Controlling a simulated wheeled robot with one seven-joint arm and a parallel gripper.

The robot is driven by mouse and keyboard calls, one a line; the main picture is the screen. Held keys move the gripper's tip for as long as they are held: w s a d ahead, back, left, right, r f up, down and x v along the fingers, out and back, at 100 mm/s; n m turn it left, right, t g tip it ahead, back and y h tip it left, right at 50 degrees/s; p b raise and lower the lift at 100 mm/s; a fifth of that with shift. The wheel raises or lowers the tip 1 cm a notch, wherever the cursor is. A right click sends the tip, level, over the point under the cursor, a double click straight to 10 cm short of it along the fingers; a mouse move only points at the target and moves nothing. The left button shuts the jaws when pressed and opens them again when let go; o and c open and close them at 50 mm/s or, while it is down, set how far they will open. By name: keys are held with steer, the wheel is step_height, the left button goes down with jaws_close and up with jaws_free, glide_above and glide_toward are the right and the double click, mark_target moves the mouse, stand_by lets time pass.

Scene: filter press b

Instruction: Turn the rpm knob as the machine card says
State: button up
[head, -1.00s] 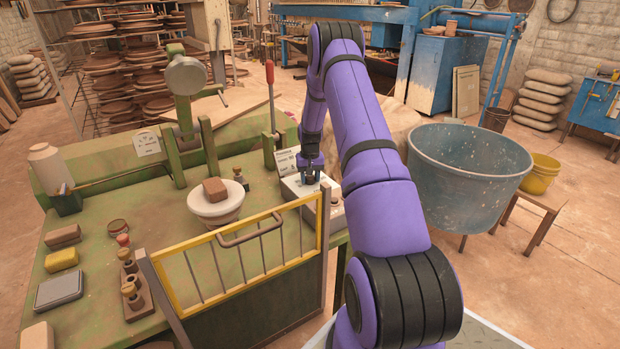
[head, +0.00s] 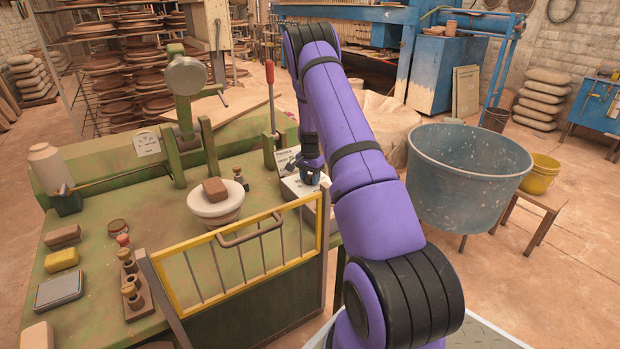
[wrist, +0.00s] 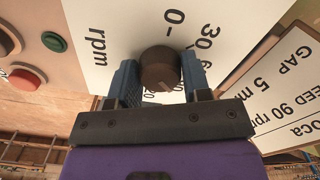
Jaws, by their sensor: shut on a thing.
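The rpm knob (wrist: 160,68) is a dark brown round knob on a white panel (wrist: 100,30) in the wrist view. The panel is marked "rpm", with "0" and "30" readable beside the knob; other numbers are partly hidden. My gripper (wrist: 158,82) has its two blue fingers on either side of the knob and is shut on it. In the head view my gripper (head: 309,172) is at the control box (head: 292,188), and hides the knob. The machine card (wrist: 290,90) lies at the right of the wrist view, reading "GAP 5 m" and "SPEED 90 rpm", cut off at the edge.
A green button (wrist: 54,42) and a red button (wrist: 27,80) are left of the panel in the wrist view. In the head view a red-topped lever (head: 270,95) stands behind the box, a yellow-framed guard (head: 240,232) in front, and a blue-grey tub (head: 465,190) at right.

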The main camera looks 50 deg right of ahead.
mark_target(310, 176)
stand_by(0.3)
steer(key=o, duration=0.9)
steer(key=shift+o, duration=0.2)
step_height(310, 176, up, 11)
steer(key=shift+f, duration=0.1)
stand_by(0.4)
